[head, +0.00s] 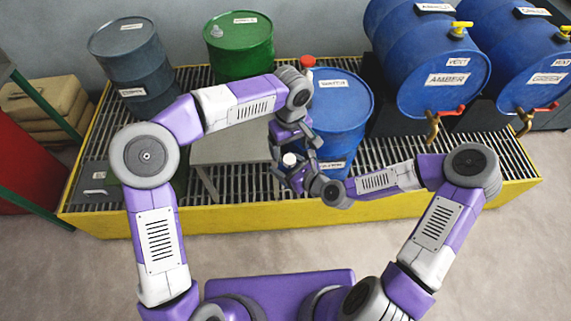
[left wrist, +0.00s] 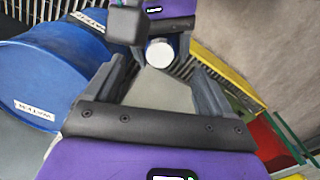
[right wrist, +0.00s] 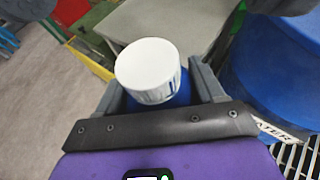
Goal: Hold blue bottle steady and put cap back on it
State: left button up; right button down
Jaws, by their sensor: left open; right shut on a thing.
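The blue bottle (right wrist: 181,92) is between the fingers of my right gripper (right wrist: 155,82), which is shut on it. A white round cap (right wrist: 147,66) sits on top of the bottle; I cannot tell how tightly it is seated. The cap also shows in the head view (head: 289,159) and in the left wrist view (left wrist: 160,52). Most of the bottle's body is hidden by the gripper. My left gripper (head: 293,140) is open and empty, just above the cap and apart from it. In the left wrist view, the cap lies between and beyond its open fingers.
A grey stand (head: 227,150) is behind the grippers. A blue drum (head: 343,105) is close to their right. Other drums (head: 132,60) stand on the grating with its yellow edge (head: 240,228). Blue barrels with taps (head: 425,60) lie at the right. The floor in front is clear.

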pick_arm(q)
jog(key=shift+o, duration=0.4)
notch_tip(320, 180, up, 12)
dwell(0.4)
